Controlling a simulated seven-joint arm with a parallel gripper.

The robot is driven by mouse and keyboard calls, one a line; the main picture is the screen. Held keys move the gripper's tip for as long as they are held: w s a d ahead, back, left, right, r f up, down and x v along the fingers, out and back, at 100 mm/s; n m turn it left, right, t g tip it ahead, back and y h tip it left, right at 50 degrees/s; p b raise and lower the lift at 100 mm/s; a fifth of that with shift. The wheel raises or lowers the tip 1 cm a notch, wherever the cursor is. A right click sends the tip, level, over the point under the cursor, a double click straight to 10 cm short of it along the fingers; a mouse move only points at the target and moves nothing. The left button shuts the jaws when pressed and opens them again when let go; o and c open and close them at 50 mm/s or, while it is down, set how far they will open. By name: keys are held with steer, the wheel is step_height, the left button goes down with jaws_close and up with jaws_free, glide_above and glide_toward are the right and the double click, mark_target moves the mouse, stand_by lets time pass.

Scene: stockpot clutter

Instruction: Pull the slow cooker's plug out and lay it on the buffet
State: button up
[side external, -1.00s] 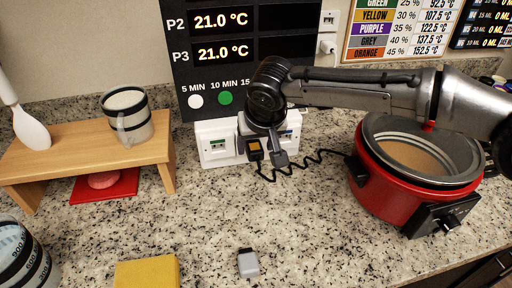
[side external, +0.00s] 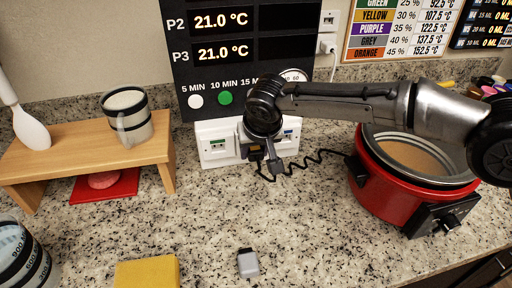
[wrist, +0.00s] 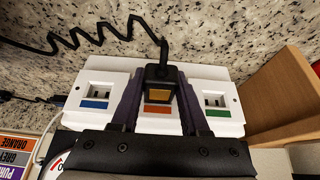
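The slow cooker's plug, a black block with an orange-yellow face (wrist: 160,95), is at the middle, orange-marked socket of the white outlet strip (wrist: 227,88). Its tip sits over that socket; how deep is hidden. My gripper (wrist: 161,90) has one finger on each side of the plug; contact or a small gap cannot be told. In the side view my gripper (side external: 261,158) is low in front of the strip (side external: 214,143) and partly hides the plug. The red slow cooker (side external: 380,195) stands to the right, joined by a coiled black cord (side external: 315,160). The buffet is the speckled counter (side external: 205,225).
A yellow block (side external: 147,272) and a small grey item (side external: 247,263) lie in front. The counter between them and the strip is clear. A dark display panel (side external: 200,75) rises behind.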

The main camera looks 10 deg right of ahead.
jaws_close()
steer(key=shift+s, duration=1.6)
stand_by(0.6)
steer(key=shift+s, duration=1.95)
